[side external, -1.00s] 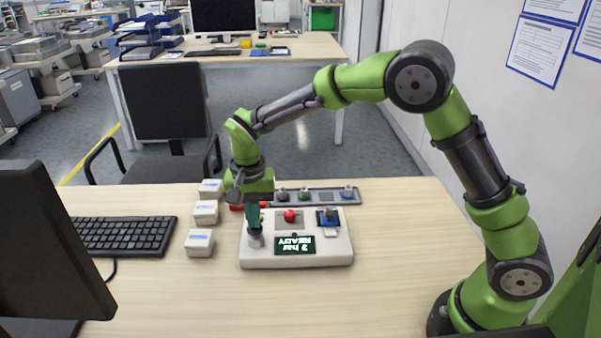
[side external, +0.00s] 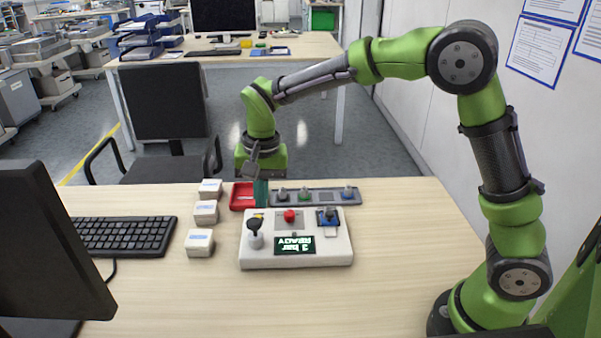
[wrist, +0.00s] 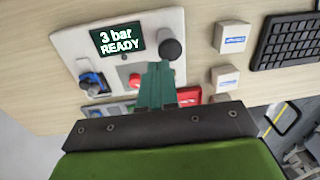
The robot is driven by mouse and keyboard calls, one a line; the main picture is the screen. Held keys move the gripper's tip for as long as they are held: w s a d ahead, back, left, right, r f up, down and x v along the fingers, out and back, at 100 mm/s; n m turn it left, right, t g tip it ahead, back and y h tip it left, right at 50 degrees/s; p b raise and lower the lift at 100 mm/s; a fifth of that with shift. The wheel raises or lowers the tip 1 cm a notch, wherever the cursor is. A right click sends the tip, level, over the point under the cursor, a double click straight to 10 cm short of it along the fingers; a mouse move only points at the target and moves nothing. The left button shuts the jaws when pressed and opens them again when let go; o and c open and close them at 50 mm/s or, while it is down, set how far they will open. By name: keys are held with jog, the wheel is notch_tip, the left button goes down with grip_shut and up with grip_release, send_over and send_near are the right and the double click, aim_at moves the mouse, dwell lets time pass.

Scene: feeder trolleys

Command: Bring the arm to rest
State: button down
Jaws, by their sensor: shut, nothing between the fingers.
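My green arm reaches in from the right in the side view. My gripper (side external: 261,194) points down with its teal fingers shut and empty, above the back left part of a white control box. The fingers also show in the wrist view (wrist: 156,84), seen over the box's edge. The control box (side external: 340,252) carries a black-knobbed lever (side external: 255,228), a red button (side external: 290,216), a blue part (side external: 327,217) and a display (side external: 295,245) reading "3 bar READY". The lever is apart from my fingers.
A red tray (side external: 240,198) and a grey strip with several knobs (side external: 320,197) lie behind the box. White small boxes (side external: 205,212) stand in a column to the left, beside a keyboard (side external: 120,236) and monitor (side external: 45,250). The table's right front is clear.

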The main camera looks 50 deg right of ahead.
jog(key=s+d+r+n+t+y, duration=0.1)
jog(key=s+d+r+t, duration=0.1)
jog(key=s+r, duration=0.3)
jog(key=s+d+r+n+t, duration=0.1)
jog(key=s+d+r, duration=0.2)
jog(key=s+r, duration=0.15)
jog(key=s+d+n+t, duration=0.2)
jog(key=s+t, duration=0.1)
jog(key=s, duration=0.7)
jog(key=shift+s+d+n+t, duration=0.3)
jog(key=shift+s, duration=0.1)
